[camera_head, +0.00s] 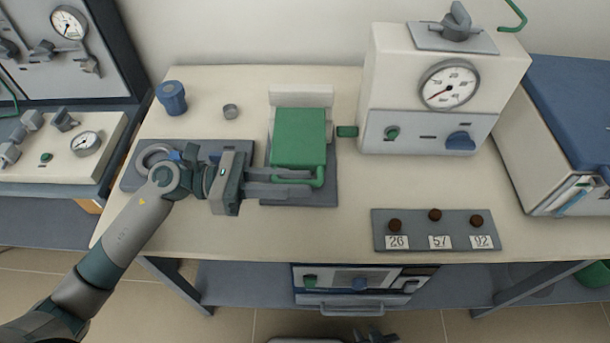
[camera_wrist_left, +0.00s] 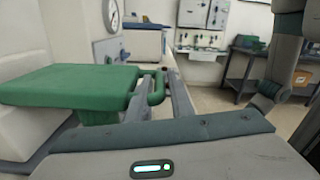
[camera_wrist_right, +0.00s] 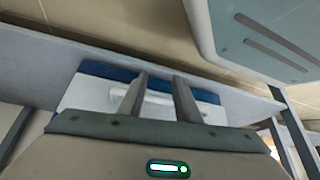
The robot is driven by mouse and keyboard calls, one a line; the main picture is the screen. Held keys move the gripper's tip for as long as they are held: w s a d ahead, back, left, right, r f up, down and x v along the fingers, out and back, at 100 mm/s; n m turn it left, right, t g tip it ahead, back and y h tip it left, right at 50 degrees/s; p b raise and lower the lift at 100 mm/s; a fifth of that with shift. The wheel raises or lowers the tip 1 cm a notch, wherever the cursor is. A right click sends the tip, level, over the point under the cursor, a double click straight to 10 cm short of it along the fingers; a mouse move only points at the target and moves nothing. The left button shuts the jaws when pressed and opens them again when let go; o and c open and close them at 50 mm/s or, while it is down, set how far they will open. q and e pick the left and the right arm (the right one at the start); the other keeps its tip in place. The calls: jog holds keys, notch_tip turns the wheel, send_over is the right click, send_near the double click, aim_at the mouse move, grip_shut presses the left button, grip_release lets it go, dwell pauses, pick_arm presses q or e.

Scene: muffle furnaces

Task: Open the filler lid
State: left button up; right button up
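The green filler lid (camera_head: 299,135) lies flat on its unit on the grey base plate (camera_head: 318,197), with a white block (camera_head: 300,95) behind it. Its green bar handle (camera_head: 319,176) is at the front edge. My left gripper (camera_head: 311,182) reaches in from the left, with its fingers apart on either side of the handle bar; contact cannot be told. The left wrist view shows the lid (camera_wrist_left: 70,84) level and the handle (camera_wrist_left: 157,88) by the fingers. My right gripper (camera_wrist_right: 159,78) is open and empty, low near the table's underside.
A gauge box (camera_head: 440,90) is at right, with a numbered sample tray (camera_head: 437,243) in front. The table between lid and tray is clear.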

pick_arm(q)
jog(key=shift+d, duration=1.05)
pick_arm(e)
jog(key=shift+w+a+r+t, duration=0.25)
jog(key=shift+a+r+t, duration=0.05)
jog(key=shift+a+r, duration=0.05)
pick_arm(q)
jog(key=shift+c, duration=0.3)
grip_shut()
jog(key=shift+r+p, duration=0.15)
jog(key=shift+p, duration=0.2)
pick_arm(e)
jog(key=shift+r, duration=0.15)
